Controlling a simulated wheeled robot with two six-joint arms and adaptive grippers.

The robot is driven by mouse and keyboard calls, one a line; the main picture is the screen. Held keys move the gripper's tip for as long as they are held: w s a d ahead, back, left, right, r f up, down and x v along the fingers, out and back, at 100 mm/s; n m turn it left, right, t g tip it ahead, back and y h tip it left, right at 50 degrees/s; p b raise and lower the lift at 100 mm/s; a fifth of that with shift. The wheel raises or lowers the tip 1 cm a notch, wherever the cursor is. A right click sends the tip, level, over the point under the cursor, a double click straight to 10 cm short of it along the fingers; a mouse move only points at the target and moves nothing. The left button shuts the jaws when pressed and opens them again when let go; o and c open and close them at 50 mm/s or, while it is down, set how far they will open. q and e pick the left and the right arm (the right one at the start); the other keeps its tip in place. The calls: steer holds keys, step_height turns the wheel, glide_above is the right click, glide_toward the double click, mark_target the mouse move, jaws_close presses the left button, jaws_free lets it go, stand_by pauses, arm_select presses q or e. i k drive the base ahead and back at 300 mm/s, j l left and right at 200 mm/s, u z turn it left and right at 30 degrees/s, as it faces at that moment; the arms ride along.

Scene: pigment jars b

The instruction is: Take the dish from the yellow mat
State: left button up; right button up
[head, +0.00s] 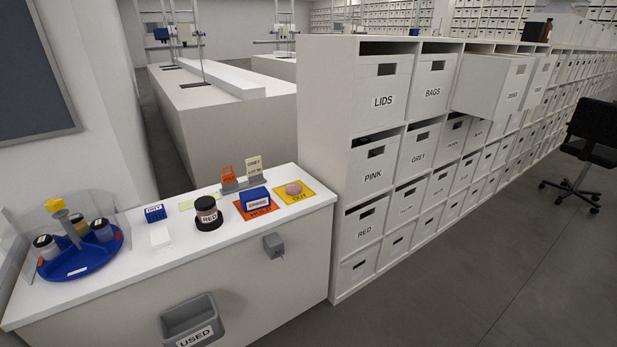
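A small pinkish, rounded dish (293,188) sits on the yellow mat (302,198) marked OUT, near the right end of the white counter. It is too small to tell whether anything is in it. Neither of my grippers shows in the head view.
An orange HOLD mat (259,213) with a blue box (254,199) lies just left of the yellow mat. A blue turntable (82,262) holds several jars. A tall shelf (319,130) of labelled boxes rises right of the counter.

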mark_target(293, 189)
steer(key=i+l+u, duration=1.25)
steer(key=l, duration=0.3)
steer(key=k+j, duration=0.05)
steer(key=k, duration=0.05)
